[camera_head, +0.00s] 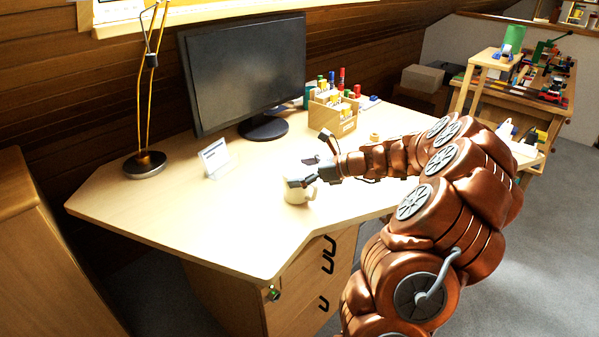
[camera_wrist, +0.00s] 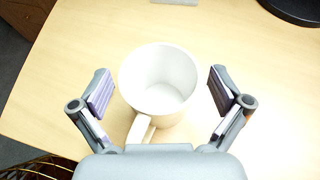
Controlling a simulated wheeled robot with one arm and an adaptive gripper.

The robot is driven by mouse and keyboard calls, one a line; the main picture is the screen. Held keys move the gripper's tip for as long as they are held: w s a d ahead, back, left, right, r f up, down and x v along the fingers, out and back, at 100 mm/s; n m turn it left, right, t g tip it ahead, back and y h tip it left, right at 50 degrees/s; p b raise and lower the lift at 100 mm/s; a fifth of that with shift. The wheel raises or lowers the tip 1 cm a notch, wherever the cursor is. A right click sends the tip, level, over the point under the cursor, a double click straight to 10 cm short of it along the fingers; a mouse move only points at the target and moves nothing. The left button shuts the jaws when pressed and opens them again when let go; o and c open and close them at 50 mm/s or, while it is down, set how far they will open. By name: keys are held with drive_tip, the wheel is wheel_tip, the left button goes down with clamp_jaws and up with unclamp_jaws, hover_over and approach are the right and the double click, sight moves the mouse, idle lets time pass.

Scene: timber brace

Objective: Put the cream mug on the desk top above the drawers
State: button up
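The cream mug (camera_head: 298,190) stands upright on the desk top (camera_head: 215,220), near the front edge above the drawers (camera_head: 318,275). In the wrist view the mug (camera_wrist: 158,82) is empty, and its handle points toward my gripper. My gripper (camera_head: 306,168) is at the mug; in the wrist view its two fingers (camera_wrist: 160,92) are spread on either side of the rim. Gaps show between both fingers and the mug wall, so it is not gripped. Part of the mug is hidden by a finger in the head view.
A small white card stand (camera_head: 214,159), a lamp base (camera_head: 145,165) and a monitor (camera_head: 245,75) stand behind the mug. A wooden organizer (camera_head: 333,115) with pens is farther back. The desk's left part is clear.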

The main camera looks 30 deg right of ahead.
drive_tip(key=shift+s+d+r, duration=0.1)
drive_tip(key=shift+d+r, duration=0.05)
drive_tip(key=shift+r, duration=0.1)
drive_tip(key=v, duration=1.2)
drive_tip(key=a+n+g+y, duration=0.2)
drive_tip(key=a+n+g, duration=0.3)
drive_tip(key=a, duration=0.9)
drive_tip(key=s+a+f+n+g+h, duration=0.1)
drive_tip(key=s+a+n+g, duration=0.2)
drive_tip(key=s+a+n, duration=0.45)
drive_tip(key=s+a+f+n+g+h, duration=0.1)
drive_tip(key=s+a+n+g+h, duration=0.25)
drive_tip(key=a, duration=0.75)
drive_tip(key=s+d+f+n+g+h, duration=0.1)
drive_tip(key=s+f+n+h, duration=0.1)
drive_tip(key=s+n, duration=0.4)
drive_tip(key=s+f+n+g+h, duration=0.1)
drive_tip(key=s+n, duration=0.5)
drive_tip(key=s, duration=0.6)
drive_tip(key=shift+s+d+f+n+h+p, duration=0.35)
drive_tip(key=shift+f+h, duration=0.2)
drive_tip(key=shift+h, duration=0.5)
drive_tip(key=shift+g, duration=0.25)
